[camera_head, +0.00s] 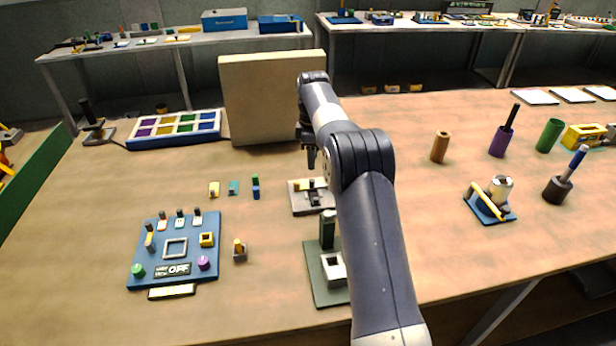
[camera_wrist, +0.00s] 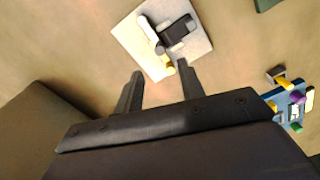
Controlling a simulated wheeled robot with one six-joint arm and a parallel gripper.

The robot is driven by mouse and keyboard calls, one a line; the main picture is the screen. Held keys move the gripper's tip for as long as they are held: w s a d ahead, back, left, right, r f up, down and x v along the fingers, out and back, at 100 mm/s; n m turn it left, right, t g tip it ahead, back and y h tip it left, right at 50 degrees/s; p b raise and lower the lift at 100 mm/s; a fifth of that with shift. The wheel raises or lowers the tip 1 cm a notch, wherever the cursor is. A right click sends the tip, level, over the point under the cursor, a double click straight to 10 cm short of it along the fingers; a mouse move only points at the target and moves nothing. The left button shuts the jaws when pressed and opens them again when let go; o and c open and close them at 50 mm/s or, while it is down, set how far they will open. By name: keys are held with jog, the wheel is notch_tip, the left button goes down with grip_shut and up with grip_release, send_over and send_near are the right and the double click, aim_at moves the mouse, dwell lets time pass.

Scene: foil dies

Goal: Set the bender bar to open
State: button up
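A small light grey plate (camera_head: 300,208) carries a black block and a yellow-ended part; it may be the bender, but I cannot tell for sure. In the head view my gripper (camera_head: 309,152) hangs behind the plate, and my arm hides part of the plate's right side.
A beige box (camera_head: 262,98) stands close behind my gripper. A green plate (camera_head: 322,290) with a dark post is in front, partly behind my arm. A blue panel (camera_head: 148,262) is at left. A blue base with a yellow bar (camera_head: 487,200) is at right.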

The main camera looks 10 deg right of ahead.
aim_at(312, 180)
notch_tip(312, 180, down, 8)
jog(key=shift+f, duration=0.1)
dwell(0.4)
grip_shut()
